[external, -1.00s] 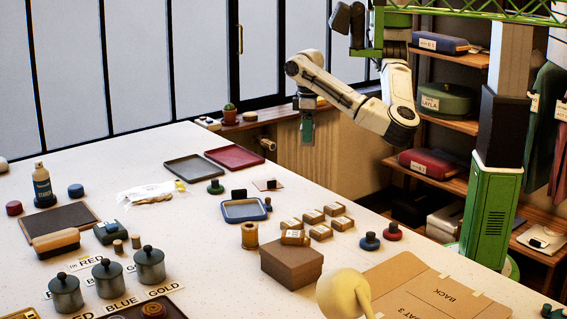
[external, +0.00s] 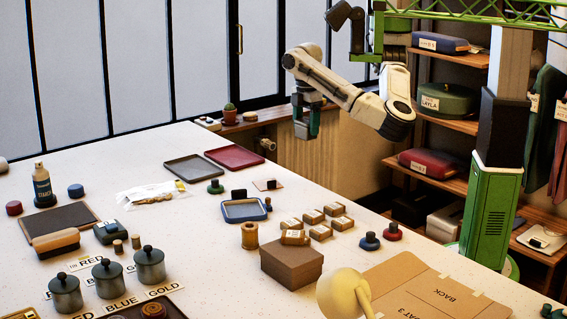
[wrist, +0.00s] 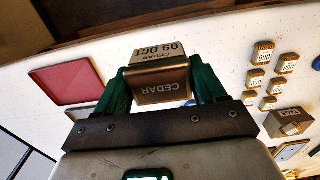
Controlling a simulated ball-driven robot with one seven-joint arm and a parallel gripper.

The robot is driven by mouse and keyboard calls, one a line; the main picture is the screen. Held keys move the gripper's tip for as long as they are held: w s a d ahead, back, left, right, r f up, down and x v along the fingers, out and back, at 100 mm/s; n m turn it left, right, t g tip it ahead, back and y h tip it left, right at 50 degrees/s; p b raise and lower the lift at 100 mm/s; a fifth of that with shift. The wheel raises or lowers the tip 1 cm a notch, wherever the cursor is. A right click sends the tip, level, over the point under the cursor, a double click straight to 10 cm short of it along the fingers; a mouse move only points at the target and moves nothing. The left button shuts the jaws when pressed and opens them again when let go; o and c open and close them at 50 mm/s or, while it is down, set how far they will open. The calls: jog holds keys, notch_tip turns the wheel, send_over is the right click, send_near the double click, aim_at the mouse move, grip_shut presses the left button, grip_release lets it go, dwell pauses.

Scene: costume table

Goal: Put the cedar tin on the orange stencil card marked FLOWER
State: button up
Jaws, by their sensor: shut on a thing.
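My gripper (external: 307,132) hangs beyond the table's far right edge, above floor level, in the external view. In the wrist view its green fingers (wrist: 161,76) are shut on the sides of the cedar tin (wrist: 162,93), a brownish metal box. CEDAR shows on its near face, and CEDAR and 09 OCT on a paler face. I cannot pick out an orange stencil card marked FLOWER in either view.
A red tray (external: 234,158) and a dark tray (external: 188,168) lie on the table near the gripper. A blue-rimmed tray (external: 244,210), several small labelled blocks (external: 321,232) and a brown box (external: 291,263) stand nearer.

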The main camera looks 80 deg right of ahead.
jog(key=w+a+f, duration=0.1)
jog(key=w+f, duration=0.1)
jog(key=w, duration=0.2)
jog(key=w+a+f, duration=0.1)
jog(key=w+f, duration=0.2)
jog(key=w, duration=0.1)
jog(key=w+a+f, duration=0.2)
jog(key=w+f, duration=0.1)
jog(key=w, duration=0.1)
jog(key=shift+f, duration=0.25)
jog(key=shift+w+a+f+b, duration=0.1)
jog(key=shift+w+f+b, duration=0.15)
jog(key=shift+f+b, duration=0.1)
jog(key=shift+w+a+f, duration=0.1)
jog(key=shift+w+f, duration=0.05)
jog(key=shift+f, duration=0.8)
jog(key=shift+w+f, duration=0.1)
jog(key=shift+f, duration=0.8)
jog(key=shift+f, duration=0.15)
jog(key=o, duration=0.9)
notch_tip(320, 180, up, 12)
jog(key=p, duration=0.1)
jog(key=shift+r, duration=0.2)
